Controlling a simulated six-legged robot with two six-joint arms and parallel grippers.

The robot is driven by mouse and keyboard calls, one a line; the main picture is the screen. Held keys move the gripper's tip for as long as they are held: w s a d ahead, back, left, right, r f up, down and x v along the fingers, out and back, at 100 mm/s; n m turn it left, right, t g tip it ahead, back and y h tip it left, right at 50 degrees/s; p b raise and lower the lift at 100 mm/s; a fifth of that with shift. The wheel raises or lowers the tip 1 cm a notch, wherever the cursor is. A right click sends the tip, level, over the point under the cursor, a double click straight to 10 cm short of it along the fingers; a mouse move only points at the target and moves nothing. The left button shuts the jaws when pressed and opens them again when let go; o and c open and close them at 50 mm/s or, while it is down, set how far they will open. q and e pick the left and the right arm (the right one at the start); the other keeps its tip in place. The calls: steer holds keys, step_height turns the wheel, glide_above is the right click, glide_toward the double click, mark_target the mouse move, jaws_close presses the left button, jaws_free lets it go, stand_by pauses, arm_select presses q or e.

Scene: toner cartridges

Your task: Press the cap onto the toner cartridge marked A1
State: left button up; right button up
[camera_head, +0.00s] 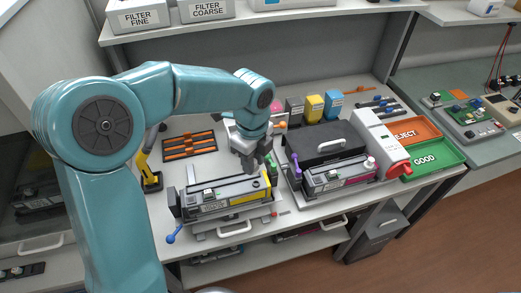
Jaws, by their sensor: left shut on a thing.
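A black toner cartridge with a yellow stripe (218,200) lies in a grey holder at the front of the bench. A second cartridge with a magenta stripe (335,179) lies in a holder to its right. Their labels are too small to read, so I cannot tell which is A1. My left gripper (250,165) is shut, pointing down just above the right part of the yellow-striped cartridge. The cap between its fingers is mostly hidden, and I cannot tell whether it touches the cartridge. My right gripper is out of view.
A black case (323,142) and a white device with a red end (380,142) stand to the right. Beyond are the orange reject tray (414,131) and green good tray (436,157). A blue-knobbed lever (171,238) sticks out at front left. An orange rack (188,144) lies behind.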

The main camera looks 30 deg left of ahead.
mark_target(257, 166)
arm_select(q)
steer(key=shift+w, duration=0.2)
steer(key=shift+w+d+f, duration=0.15)
steer(key=shift+w+d, duration=0.1)
steer(key=shift+w+d+f, duration=0.15)
steer(key=shift+d+f, duration=0.05)
steer(key=shift+f+b, duration=0.25)
steer(key=shift+b, duration=0.25)
steer(key=shift+s+a+f+b, duration=0.35)
steer(key=shift+s+f+b, duration=0.25)
steer(key=shift+f+b, duration=0.1)
steer(key=f, duration=0.1)
steer(key=b, duration=0.1)
steer(key=f+b, duration=0.1)
steer(key=shift+w+d+f, duration=0.25)
steer(key=shift+w+f, duration=0.1)
steer(key=shift+r, duration=0.15)
steer(key=shift+s+a+r, duration=0.1)
steer(key=shift+s+a, duration=0.1)
steer(key=shift+s, duration=0.1)
steer(key=shift+w+d+f, duration=0.2)
steer(key=shift+w+f, duration=0.05)
steer(key=shift+w, duration=0.1)
steer(key=shift+f, duration=0.2)
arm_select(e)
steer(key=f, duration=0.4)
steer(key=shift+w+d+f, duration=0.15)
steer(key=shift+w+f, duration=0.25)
